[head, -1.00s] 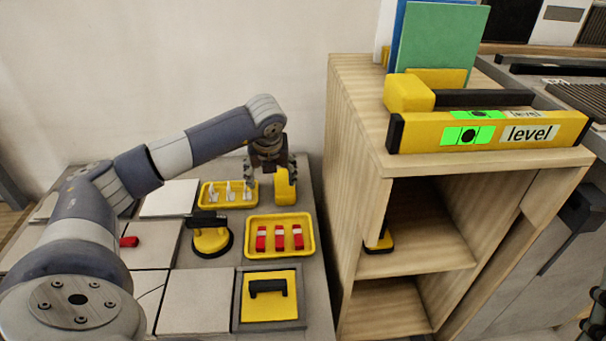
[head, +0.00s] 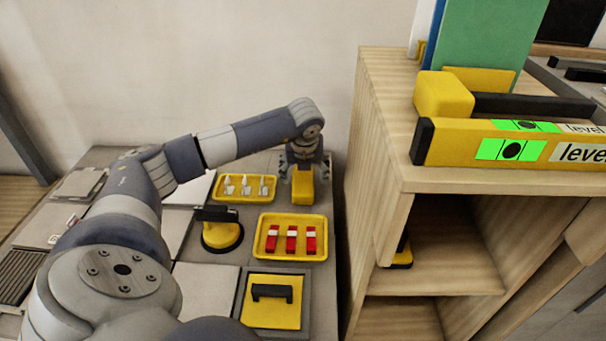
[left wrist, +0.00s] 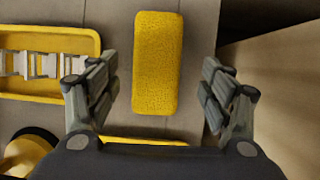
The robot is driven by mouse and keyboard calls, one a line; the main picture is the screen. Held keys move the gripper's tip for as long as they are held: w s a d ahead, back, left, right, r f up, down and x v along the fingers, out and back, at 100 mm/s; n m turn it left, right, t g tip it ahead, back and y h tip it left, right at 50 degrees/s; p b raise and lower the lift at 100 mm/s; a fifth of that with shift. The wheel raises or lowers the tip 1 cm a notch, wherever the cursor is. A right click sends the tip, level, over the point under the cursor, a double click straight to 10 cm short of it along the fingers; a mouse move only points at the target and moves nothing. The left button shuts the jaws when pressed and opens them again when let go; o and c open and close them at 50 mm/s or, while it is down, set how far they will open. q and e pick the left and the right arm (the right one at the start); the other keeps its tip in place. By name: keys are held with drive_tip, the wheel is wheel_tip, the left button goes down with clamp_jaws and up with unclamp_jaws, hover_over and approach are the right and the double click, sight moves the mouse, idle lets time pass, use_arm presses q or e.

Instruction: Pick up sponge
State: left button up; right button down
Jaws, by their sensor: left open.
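The yellow sponge (head: 302,188) stands at the far right end of the tiled work surface, beside the tray of white clips. My left gripper (head: 304,167) is above it, pointing down, with its fingers on either side. In the left wrist view the sponge (left wrist: 157,62) is a long yellow block a little ahead of and between the open fingers of my left gripper (left wrist: 160,88). Gaps show on both sides, so the fingers do not touch it in that view. My right gripper is not in view.
Close by are a yellow tray of white clips (head: 222,196), a yellow tray of red pieces (head: 266,251), a suction cup (head: 222,236) and a yellow float (head: 272,312). A wooden shelf (head: 378,130) bearing a yellow level (head: 450,145) stands to the right.

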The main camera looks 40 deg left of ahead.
sight(303, 179)
use_arm(q)
drive_tip(key=b+x, duration=0.2)
drive_tip(key=x, duration=0.2)
drive_tip(key=shift+s+a+f, duration=0.15)
drive_tip(key=shift+a+f, duration=0.1)
drive_tip(key=shift+f, duration=0.25)
drive_tip(key=c, duration=1.1)
